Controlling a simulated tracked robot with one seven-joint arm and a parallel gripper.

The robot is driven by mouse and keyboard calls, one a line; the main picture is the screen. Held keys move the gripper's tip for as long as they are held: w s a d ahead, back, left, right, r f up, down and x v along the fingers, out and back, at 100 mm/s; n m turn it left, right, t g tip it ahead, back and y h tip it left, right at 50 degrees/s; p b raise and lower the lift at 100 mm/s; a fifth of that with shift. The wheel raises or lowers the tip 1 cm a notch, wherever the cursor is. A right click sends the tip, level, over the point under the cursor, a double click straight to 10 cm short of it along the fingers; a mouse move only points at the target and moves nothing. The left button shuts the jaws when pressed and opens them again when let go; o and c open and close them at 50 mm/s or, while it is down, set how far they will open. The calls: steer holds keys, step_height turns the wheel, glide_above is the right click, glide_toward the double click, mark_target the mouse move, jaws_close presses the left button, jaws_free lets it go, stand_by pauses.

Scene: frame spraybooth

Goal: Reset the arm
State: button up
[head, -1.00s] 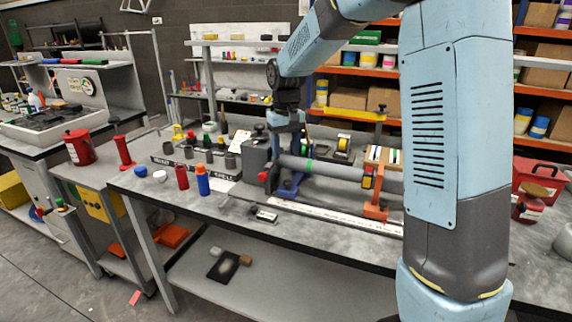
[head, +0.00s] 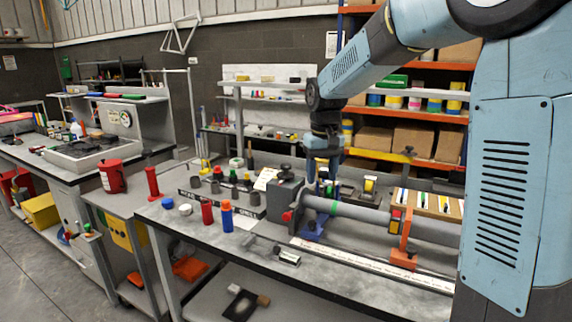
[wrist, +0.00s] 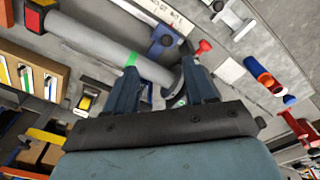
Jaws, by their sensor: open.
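My blue arm comes in from the right in the head view and bends down over the workbench (head: 215,260). My gripper (head: 322,178) points down above the grey tube (head: 375,218), near its green band and the grey clamp block (head: 284,198). In the wrist view my gripper (wrist: 165,85) shows its two blue fingers apart, with nothing between them but the view of the bench below. The tube (wrist: 90,40) and its green band lie beyond the fingertips there. I cannot tell the exact height of the fingertips above the tube.
A red canister (head: 111,176) stands on the cart to the left. Orange shelving (head: 410,112) is behind the arm. Open floor (head: 35,275) lies at the lower left.

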steer(key=s+d+r+m+t, duration=0.1)
steer(key=s+d, duration=0.3)
steer(key=s, duration=0.5)
steer(key=s+d+r+m+t, duration=0.1)
steer(key=s+d+t, duration=0.1)
steer(key=s, duration=0.7)
steer(key=s+d+r+t, duration=0.2)
steer(key=s+d, duration=0.3)
steer(key=s, duration=0.5)
steer(key=shift+d+m, duration=0.3)
steer(key=shift+m, duration=0.1)
steer(key=shift+r, duration=0.1)
stand_by(1.1)
